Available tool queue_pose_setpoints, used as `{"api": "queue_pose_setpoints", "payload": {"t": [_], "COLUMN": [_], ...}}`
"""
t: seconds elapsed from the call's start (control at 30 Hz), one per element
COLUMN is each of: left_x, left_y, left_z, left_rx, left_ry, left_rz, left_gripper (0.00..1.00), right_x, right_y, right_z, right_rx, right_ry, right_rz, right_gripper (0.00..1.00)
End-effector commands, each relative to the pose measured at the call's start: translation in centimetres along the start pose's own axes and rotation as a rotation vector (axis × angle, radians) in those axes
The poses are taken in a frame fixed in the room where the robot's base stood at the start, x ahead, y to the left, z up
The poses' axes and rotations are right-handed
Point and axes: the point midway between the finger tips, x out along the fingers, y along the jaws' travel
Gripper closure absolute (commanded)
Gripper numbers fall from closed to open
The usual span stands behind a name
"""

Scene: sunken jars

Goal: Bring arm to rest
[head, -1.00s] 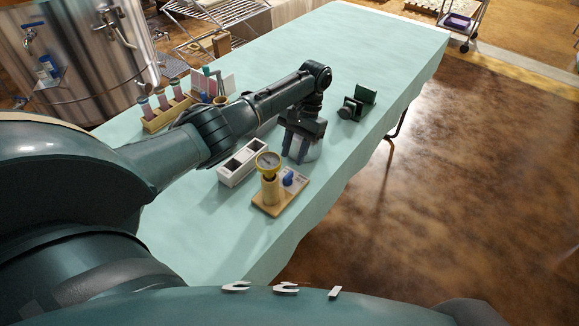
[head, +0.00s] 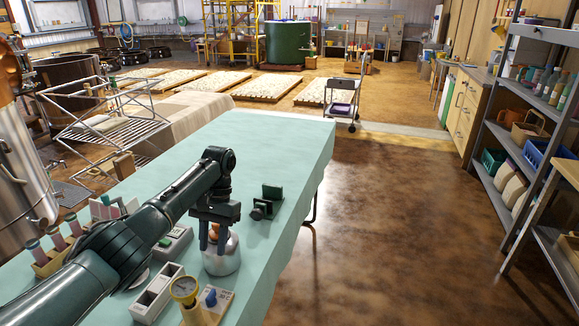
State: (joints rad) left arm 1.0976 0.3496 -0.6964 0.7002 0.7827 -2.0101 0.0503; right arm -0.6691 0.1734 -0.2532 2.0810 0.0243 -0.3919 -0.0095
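My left arm reaches in from the lower left over the green-covered table (head: 262,150). Its gripper (head: 213,240) points down at a pale, rounded jar (head: 222,262). The fingers stand apart at the jar's top, in front of it from this view. An orange-brown patch shows beside the right finger. I cannot tell whether the fingers touch the jar or grip its top. My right gripper is not in view.
The table's far end is clear. Shelves (head: 525,150) stand at right.

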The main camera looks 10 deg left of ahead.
Motion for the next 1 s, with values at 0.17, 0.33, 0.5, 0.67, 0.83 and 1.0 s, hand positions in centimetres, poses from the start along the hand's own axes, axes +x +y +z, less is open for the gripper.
{"api": "queue_pose_setpoints", "payload": {"t": [0.17,0.33,0.5,0.67,0.83,1.0], "left_x": [3.6,11.1,17.0,20.2,21.2,20.7], "left_y": [2.3,7.7,12.5,15.3,15.7,14.8], "left_z": [-0.3,0.6,3.9,8.5,13.9,17.9], "left_rx": [0.069,0.212,0.306,0.32,0.266,0.202], "left_ry": [0.016,0.096,0.225,0.364,0.5,0.587], "left_rz": [-0.022,-0.043,-0.018,0.02,0.037,0.025], "left_gripper": [0.67,0.67,0.67,0.67,0.67,0.67], "right_x": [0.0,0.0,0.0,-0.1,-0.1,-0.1], "right_y": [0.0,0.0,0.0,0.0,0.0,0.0], "right_z": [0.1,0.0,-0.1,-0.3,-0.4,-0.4], "right_rx": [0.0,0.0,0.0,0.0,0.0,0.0], "right_ry": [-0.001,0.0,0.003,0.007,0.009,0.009], "right_rz": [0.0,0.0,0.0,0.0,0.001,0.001], "right_gripper": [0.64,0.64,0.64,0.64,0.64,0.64]}}
